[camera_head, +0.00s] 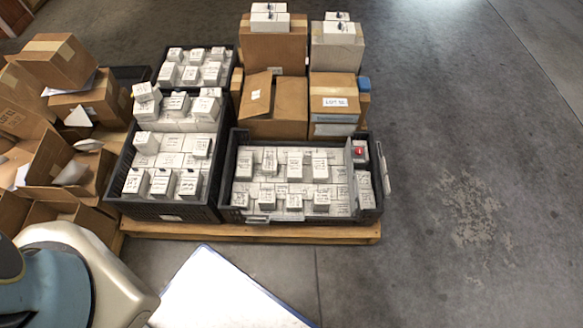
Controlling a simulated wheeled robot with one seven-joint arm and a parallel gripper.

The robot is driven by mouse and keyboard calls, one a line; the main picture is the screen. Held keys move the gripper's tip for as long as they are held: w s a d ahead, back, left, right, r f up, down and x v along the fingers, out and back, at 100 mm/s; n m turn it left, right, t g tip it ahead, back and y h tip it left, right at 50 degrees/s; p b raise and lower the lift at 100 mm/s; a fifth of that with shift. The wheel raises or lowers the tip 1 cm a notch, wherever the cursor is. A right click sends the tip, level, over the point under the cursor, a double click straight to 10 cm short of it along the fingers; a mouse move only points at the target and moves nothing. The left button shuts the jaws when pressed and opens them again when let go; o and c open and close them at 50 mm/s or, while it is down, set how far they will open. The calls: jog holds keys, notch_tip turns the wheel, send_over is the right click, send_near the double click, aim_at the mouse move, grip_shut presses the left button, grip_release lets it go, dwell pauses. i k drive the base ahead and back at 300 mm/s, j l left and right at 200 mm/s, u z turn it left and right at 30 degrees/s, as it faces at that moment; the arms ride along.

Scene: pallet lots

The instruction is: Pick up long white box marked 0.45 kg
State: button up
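Many small white boxes with dark print stand in black crates on a wooden pallet (250,231). The print is too small to read, so I cannot tell which box is marked 0.45 kg. The front right crate (300,217) holds rows of white boxes (294,166). A narrow, long white piece (384,172) stands at its right end, beside a box with a red spot (360,153). The left crate (165,210) holds more white boxes, some stacked above the rim. My gripper is not in view.
Cardboard boxes (273,45) stand at the pallet's back right, with white boxes (269,20) on top. Open cartons (62,170) crowd the left. A white board (222,292) lies on the floor in front. The floor to the right (470,150) is clear.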

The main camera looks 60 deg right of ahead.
aim_at(294, 169)
jog(key=k+l+u, duration=0.1)
jog(key=u, duration=0.4)
jog(key=k+l+u, duration=0.3)
jog(key=k, duration=0.15)
jog(key=k+u, duration=0.3)
jog(key=k, duration=0.15)
jog(key=k+u, duration=0.1)
jog(key=k, duration=1.25)
